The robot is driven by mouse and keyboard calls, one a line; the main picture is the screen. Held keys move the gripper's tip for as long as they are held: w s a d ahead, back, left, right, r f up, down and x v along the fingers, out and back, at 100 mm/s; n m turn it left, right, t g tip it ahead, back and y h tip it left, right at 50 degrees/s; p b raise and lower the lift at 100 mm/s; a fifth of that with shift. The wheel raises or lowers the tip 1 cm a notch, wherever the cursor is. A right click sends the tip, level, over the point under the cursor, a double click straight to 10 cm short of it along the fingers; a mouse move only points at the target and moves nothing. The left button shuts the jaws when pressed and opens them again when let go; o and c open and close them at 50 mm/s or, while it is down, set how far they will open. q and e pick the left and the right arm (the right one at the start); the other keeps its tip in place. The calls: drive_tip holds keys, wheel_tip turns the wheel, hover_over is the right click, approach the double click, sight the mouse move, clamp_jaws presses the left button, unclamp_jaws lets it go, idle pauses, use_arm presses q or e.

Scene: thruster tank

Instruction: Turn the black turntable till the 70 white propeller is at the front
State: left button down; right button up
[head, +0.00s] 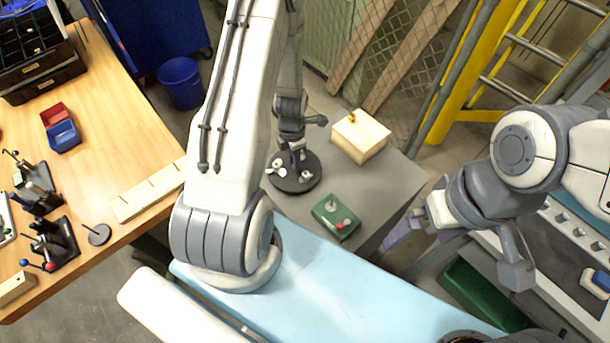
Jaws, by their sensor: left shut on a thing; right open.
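The black turntable (293,183) is a round disc on the grey bench. Small white propellers (306,175) show on it, one near its left edge (276,167) and one right of centre; their size marks are too small to read. My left gripper (293,151) reaches down from above over the far middle of the turntable. It is shut on a part there, and its fingers hide which part. My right gripper (402,234) is open and empty, right of the bench and well apart from the turntable.
A green box (336,217) with a red button stands on the bench front right of the turntable. A cream block with a yellow top piece (361,138) stands behind right. A wooden table (120,170) with small fixtures is at left. Bare bench lies between turntable, block and green box.

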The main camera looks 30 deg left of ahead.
use_arm(q)
drive_tip(key=c, duration=0.8)
unclamp_jaws()
drive_tip(key=shift+o, duration=0.2)
drive_tip(key=shift+r, duration=0.1)
wheel_tip(320, 180, up, 9)
drive_tip(key=p, duration=0.7)
